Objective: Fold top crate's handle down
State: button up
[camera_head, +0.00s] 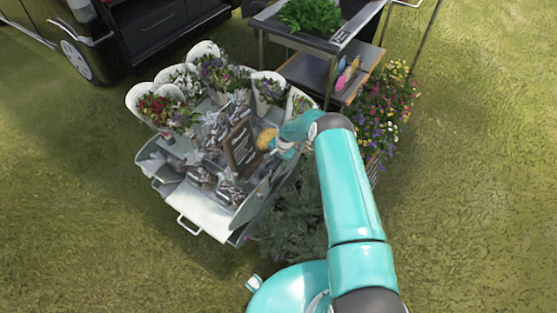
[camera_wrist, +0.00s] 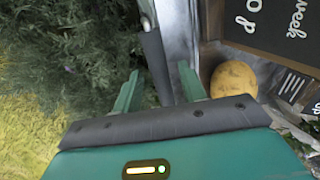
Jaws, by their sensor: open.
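The grey metal crate (camera_head: 205,213) stands left of my arm in the head view, with bagged goods and a dark sign in it. Its side wall (camera_wrist: 178,45) shows in the wrist view. A handle bar with a dark grip (camera_wrist: 155,58) runs down between the two green fingers of my gripper (camera_wrist: 159,72). The fingers are apart, one on each side of the grip, and I cannot tell whether either touches it. In the head view my gripper (camera_head: 284,149) is at the crate's right side, and the handle there is hard to make out.
A yellow potato-like item (camera_wrist: 233,80) and a dark sign (camera_wrist: 275,30) are close to the right finger. Leafy plants (camera_wrist: 75,55) fill the left side. White flower buckets (camera_head: 143,97) stand behind. A metal table (camera_head: 305,38) is at the back. Grass is open at left.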

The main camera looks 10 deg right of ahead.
grip_shut()
